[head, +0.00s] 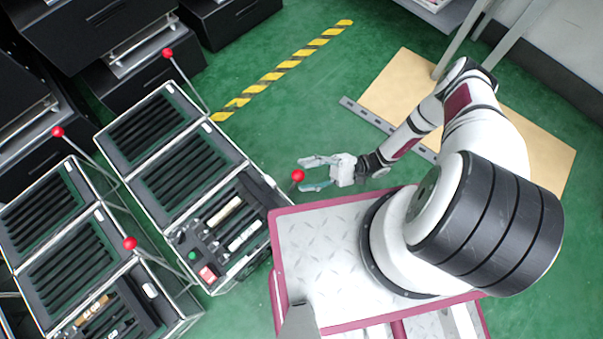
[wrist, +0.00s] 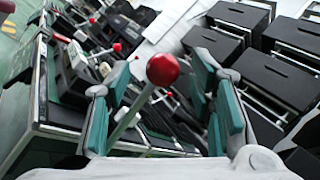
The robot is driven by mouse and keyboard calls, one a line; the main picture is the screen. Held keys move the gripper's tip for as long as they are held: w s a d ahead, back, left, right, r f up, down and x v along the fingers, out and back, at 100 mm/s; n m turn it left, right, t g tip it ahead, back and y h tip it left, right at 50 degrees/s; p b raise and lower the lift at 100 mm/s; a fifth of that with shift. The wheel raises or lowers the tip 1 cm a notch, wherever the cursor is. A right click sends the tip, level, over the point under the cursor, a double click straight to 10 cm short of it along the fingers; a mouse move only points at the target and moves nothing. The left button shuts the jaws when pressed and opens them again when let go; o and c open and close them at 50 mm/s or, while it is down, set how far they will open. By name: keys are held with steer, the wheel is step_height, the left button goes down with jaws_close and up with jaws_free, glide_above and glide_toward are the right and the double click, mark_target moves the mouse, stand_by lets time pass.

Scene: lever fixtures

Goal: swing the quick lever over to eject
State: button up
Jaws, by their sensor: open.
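A lever with a red ball knob (head: 298,175) stands by the near fixture. Its knob (wrist: 162,69) and pale rod show in the wrist view between my fingers. My gripper (head: 303,174) is open, with one finger on each side of this lever. I see no clear contact between the fingers and the knob or rod. The near fixture (head: 232,158) is a long metal-framed box with dark slotted trays. I cannot read any label that names the lever or marks the eject side. The lever's lower end is hidden in the head view.
Other red-knobbed levers stand at the left, one at the fixture's far end (head: 168,52) and one on the neighbouring fixture (head: 130,243).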

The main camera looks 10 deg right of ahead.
steer(key=v, duration=0.9)
steer(key=shift+d+f, duration=0.1)
steer(key=shift+d, duration=0.05)
